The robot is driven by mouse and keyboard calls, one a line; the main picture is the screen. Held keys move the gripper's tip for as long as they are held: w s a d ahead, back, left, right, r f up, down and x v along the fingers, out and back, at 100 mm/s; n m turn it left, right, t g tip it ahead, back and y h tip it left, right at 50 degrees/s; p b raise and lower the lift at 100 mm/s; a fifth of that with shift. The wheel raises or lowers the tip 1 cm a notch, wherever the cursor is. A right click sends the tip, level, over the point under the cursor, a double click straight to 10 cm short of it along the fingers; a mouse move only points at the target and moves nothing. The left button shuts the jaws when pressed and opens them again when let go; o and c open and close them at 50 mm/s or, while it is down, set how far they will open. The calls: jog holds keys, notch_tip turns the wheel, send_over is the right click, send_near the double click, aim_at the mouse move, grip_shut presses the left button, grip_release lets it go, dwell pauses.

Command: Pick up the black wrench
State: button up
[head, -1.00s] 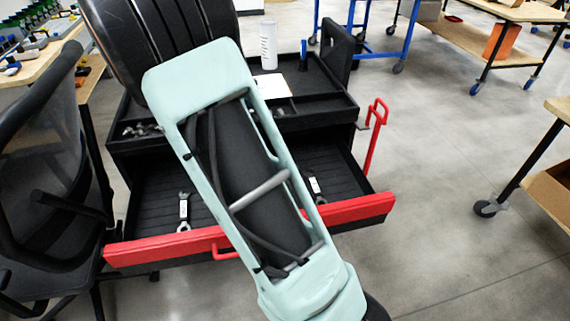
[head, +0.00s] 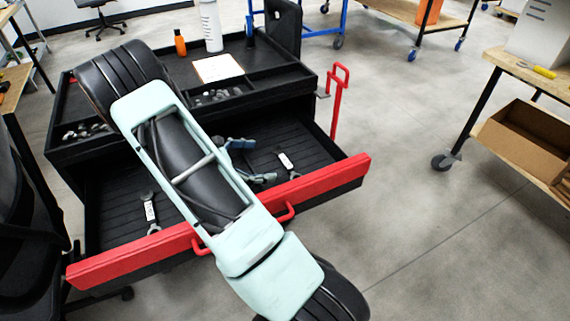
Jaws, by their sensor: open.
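Two wrenches with white labels lie in the open black drawer (head: 115,222). The left wrench (head: 150,211) has plainly silver ends. The right wrench (head: 287,163) looks darker and blends into the drawer floor; its exact colour is hard to tell. My gripper (head: 260,161) shows only in part, as two blue-grey fingers past the right side of my pale green arm. The fingers are spread apart, with nothing seen between them. They are a little left of the right wrench and look apart from it. My arm hides the middle of the drawer.
The red drawer front (head: 335,183) with its handles bounds the near side. The cart top (head: 185,65) carries a white bottle (head: 210,27), an orange bottle (head: 180,43) and a paper sheet (head: 218,67). A red upright handle (head: 337,100) stands at the right.

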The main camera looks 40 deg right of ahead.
aim_at(281, 158)
jog(key=x, duration=0.2)
jog(key=b+x, duration=0.1)
jog(key=x, duration=0.2)
jog(key=shift+w+d+f, duration=0.2)
jog(key=shift+w+d, duration=0.05)
jog(key=shift+d, duration=0.05)
jog(key=c, duration=1.5)
jog(key=shift+r, duration=0.1)
jog(key=shift+c, duration=0.2)
